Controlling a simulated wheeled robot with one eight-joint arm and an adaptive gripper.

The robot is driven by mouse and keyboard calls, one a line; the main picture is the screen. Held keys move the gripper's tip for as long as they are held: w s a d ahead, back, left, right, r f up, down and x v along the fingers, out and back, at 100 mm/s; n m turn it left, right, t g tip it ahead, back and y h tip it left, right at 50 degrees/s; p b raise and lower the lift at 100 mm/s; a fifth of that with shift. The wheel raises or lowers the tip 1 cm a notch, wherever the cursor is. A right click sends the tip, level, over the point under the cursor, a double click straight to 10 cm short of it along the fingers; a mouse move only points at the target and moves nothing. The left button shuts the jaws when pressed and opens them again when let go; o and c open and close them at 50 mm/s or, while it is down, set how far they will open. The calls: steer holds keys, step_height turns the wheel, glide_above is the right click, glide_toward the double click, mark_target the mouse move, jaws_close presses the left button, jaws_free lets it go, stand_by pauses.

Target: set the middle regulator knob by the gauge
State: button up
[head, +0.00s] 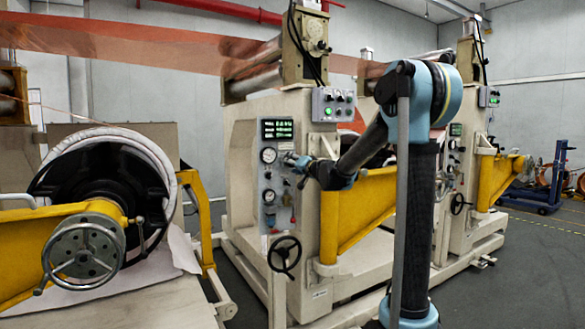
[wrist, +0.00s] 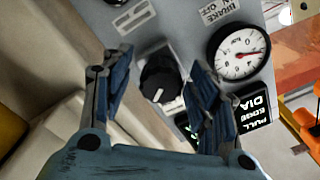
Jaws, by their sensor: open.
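In the wrist view a black regulator knob (wrist: 160,76) with a pale pointer mark stands on the grey panel (wrist: 185,30). My gripper (wrist: 161,60) is open, with one blue finger left of the knob and one right of it. Gaps show on both sides, so the fingers look apart from the knob. A round white gauge (wrist: 238,52) is right of the knob; its needle points right and slightly up in the picture. In the head view my gripper (head: 297,162) is at the panel (head: 281,215), beside the upper gauge (head: 268,155), and hides the knob there.
A lower gauge (head: 268,197) and small fittings are on the panel. A green-lit display (head: 278,129) is above it, a black handwheel (head: 285,254) below. A yellow arm (head: 355,205) of the machine juts out to the right. Orange parts (wrist: 302,125) show at the wrist view's right edge.

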steer(key=c, duration=1.1)
steer(key=shift+o, duration=0.2)
steer(key=m, duration=0.5)
steer(key=o, duration=1.1)
steer(key=shift+c, duration=0.2)
